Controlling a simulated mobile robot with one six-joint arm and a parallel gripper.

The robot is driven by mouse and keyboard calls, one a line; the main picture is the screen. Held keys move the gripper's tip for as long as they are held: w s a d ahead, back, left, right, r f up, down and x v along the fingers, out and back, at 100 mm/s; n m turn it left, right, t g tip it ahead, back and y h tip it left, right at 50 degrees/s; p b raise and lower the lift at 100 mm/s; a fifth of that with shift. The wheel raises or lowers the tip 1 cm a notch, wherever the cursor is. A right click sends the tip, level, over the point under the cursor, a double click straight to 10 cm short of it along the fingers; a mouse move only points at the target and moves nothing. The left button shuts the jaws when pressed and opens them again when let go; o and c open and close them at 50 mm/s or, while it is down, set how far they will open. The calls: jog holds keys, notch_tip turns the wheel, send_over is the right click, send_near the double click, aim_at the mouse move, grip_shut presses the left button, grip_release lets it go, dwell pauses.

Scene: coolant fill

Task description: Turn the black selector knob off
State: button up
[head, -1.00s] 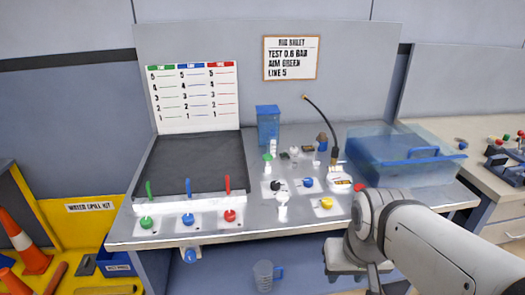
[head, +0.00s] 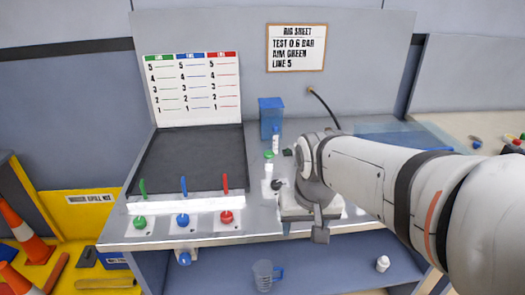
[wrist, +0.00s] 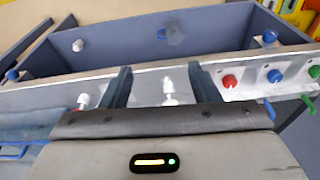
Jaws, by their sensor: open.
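The black selector knob (head: 277,185) sits on a pale plate on the bench, just left of my gripper (head: 318,232) in the head view. Its pointer direction is too small to tell. My gripper hangs over the front part of the bench, apart from the knob as far as I can see. In the wrist view my gripper (wrist: 160,87) has its two dark fingers spread. A white fitting (wrist: 168,90) shows between and beyond them, with nothing held. I cannot make out the black knob in the wrist view.
Green (head: 140,222), blue (head: 183,219) and red (head: 226,217) knobs line the bench's front left. A blue container (head: 271,118) and a green-topped white fitting (head: 268,160) stand behind the black knob. My arm hides much of the bench's right side. A clear jug (head: 264,275) sits below.

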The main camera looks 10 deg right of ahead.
jog(key=w+m+g, duration=0.1)
jog(key=w+m, duration=0.1)
jog(key=w, duration=1.4)
jog(key=m+g, duration=0.1)
jog(key=m, duration=0.1)
send_over(277, 183)
notch_tip(277, 183, down, 7)
jog(key=shift+a+r, duration=0.1)
jog(key=shift+a, duration=0.05)
jog(key=shift+w+f+m, duration=0.1)
jog(key=shift+f+m, duration=0.2)
jog(key=shift+f, duration=0.05)
notch_tip(277, 183, down, 8)
jog(key=shift+r+p, duration=0.25)
jog(key=shift+p, duration=0.05)
jog(key=shift+c, duration=0.5)
jog(key=c, duration=0.9)
jog(key=shift+o, duration=0.4)
jog(key=shift+d, duration=0.35)
jog(key=shift+a+f+g, duration=0.1)
jog(key=shift+a+g, duration=0.15)
jog(key=shift+g, duration=0.05)
jog(key=shift+c, duration=0.3)
